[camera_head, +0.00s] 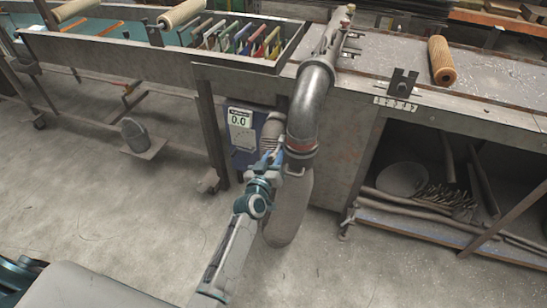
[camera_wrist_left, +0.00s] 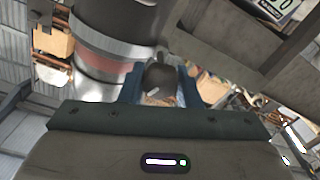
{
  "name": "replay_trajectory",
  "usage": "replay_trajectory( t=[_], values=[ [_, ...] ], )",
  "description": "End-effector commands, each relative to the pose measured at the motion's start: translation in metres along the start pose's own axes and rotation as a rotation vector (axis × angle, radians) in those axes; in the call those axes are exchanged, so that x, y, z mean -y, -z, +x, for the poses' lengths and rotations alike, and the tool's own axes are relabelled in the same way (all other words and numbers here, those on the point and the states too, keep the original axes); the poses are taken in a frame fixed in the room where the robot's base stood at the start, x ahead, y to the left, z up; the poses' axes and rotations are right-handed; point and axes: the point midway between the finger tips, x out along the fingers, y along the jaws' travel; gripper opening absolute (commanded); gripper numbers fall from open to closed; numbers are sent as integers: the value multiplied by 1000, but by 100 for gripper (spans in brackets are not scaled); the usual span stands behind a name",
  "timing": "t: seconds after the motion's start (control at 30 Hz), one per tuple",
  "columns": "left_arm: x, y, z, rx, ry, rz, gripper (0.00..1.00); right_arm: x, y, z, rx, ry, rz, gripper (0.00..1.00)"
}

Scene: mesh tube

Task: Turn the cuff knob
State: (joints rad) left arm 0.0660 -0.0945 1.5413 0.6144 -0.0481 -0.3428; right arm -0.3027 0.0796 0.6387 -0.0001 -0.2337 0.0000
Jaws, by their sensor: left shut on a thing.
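The cuff (camera_head: 301,147), a metal band with a reddish stripe, sits around the lower end of the bent grey pipe (camera_head: 312,95). In the left wrist view the cuff (camera_wrist_left: 105,60) fills the upper left. The dark rounded cuff knob (camera_wrist_left: 160,77) shows between the blue fingers of my left gripper (camera_wrist_left: 160,88), which is shut on it. In the head view my left gripper (camera_head: 278,160) is at the cuff's left side, and the knob is hidden behind the fingers. My right gripper is not in view.
A grey mesh tube (camera_head: 292,212) hangs below the cuff. A blue box with a display reading 0.0 (camera_head: 240,118) stands left of the pipe. The workbench (camera_head: 490,115) has a shelf of tools below at right. A tray of coloured items (camera_head: 235,42) is behind. The floor in front is clear.

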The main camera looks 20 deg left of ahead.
Motion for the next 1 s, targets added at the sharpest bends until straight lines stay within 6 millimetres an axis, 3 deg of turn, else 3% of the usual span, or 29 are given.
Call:
replay_trajectory(
  t=[1.0],
  values=[
    [3, -2, 0, 1, 1, -953, 7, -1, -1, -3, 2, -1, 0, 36]
  ],
)
